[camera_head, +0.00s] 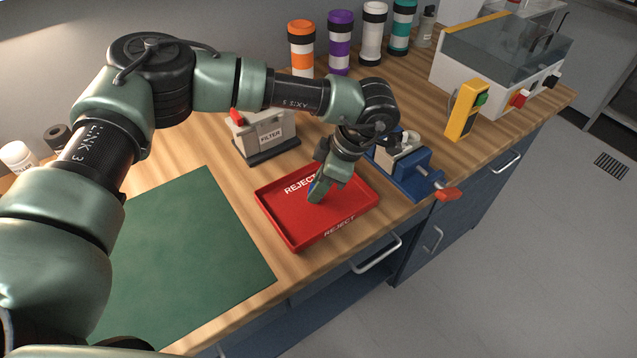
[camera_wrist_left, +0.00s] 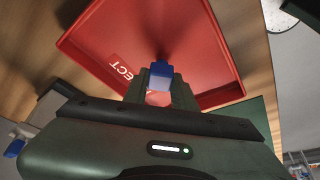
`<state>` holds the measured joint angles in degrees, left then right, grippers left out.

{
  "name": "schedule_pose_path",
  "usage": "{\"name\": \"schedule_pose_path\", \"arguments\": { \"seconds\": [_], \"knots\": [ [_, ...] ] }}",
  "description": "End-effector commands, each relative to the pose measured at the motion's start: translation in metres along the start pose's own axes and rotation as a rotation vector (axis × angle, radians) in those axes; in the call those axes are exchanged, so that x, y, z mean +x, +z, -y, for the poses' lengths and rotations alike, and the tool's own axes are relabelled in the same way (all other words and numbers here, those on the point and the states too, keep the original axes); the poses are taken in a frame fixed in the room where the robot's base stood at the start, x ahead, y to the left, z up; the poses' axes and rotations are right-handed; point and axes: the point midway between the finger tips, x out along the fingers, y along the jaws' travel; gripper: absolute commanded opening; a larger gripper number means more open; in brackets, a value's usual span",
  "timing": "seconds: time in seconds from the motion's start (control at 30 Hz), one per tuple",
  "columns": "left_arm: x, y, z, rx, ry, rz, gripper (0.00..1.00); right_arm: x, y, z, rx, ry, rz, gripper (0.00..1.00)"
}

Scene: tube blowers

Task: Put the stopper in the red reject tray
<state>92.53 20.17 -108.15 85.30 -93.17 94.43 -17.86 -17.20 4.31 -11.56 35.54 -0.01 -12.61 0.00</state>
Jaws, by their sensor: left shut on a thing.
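The red reject tray (camera_head: 275,222) lies on the wooden bench, right of the green mat. It also fills much of the left wrist view (camera_wrist_left: 207,30). My left gripper (camera_head: 318,193) points down over the inside of the tray. It is shut on a small blue piece, which I take to be the stopper (camera_wrist_left: 160,72). I cannot tell whether the stopper touches the tray floor. My right gripper is not in view.
A filter box (camera_head: 266,138) stands behind the tray. A blue vise (camera_head: 410,178) with a red handle is close on its right. The green mat (camera_head: 190,260) is bare on the left. Coloured cylinders and a yellow control box (camera_head: 463,110) stand farther back.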

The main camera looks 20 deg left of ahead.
Motion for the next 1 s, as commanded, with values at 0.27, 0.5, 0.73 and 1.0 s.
{"name": "schedule_pose_path", "arguments": {
  "seconds": [0.27,0.5,0.73,1.0],
  "knots": [
    [0.005,0.002,0.0,0.001,0.0,0.0,0.0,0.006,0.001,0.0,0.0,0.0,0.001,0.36],
    [0.003,0.001,0.0,0.001,0.0,0.0,0.48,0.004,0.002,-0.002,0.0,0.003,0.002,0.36],
    [-0.002,-0.001,0.0,0.001,0.0,0.0,0.48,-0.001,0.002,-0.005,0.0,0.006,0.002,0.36],
    [-0.043,0.002,-0.001,0.001,0.005,0.003,0.48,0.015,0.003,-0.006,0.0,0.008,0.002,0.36]
  ]
}}
